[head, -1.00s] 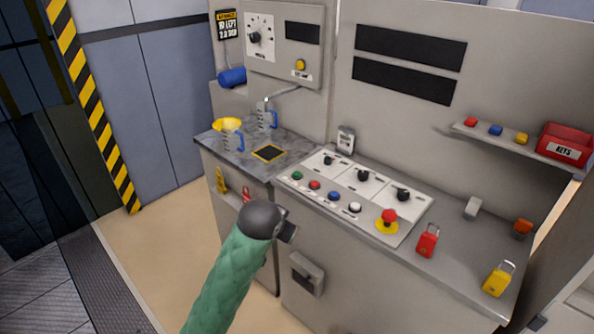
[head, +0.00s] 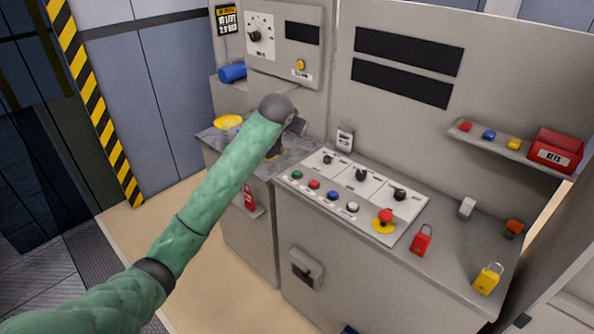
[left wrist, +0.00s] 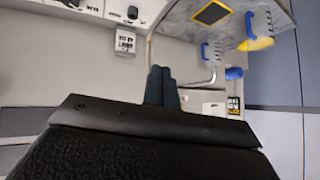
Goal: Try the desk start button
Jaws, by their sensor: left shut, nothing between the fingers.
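The sloped desk panel (head: 410,208) carries a row of push buttons: green (head: 297,175), red (head: 314,184), blue (head: 333,195) and white (head: 352,207). A red mushroom button (head: 385,216) on a yellow base sits at the right end. I cannot read which one is labelled start. My left gripper (head: 297,126) is over the grey counter, behind and above the green button and apart from the panel. Its tips are small and partly hidden by the wrist. In the left wrist view its dark fingers (left wrist: 160,86) are together and empty. My right gripper is out of view.
Red (head: 421,240) and yellow (head: 487,279) padlocks lie at the desk's right. A wall box with dial (head: 262,33) rises behind.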

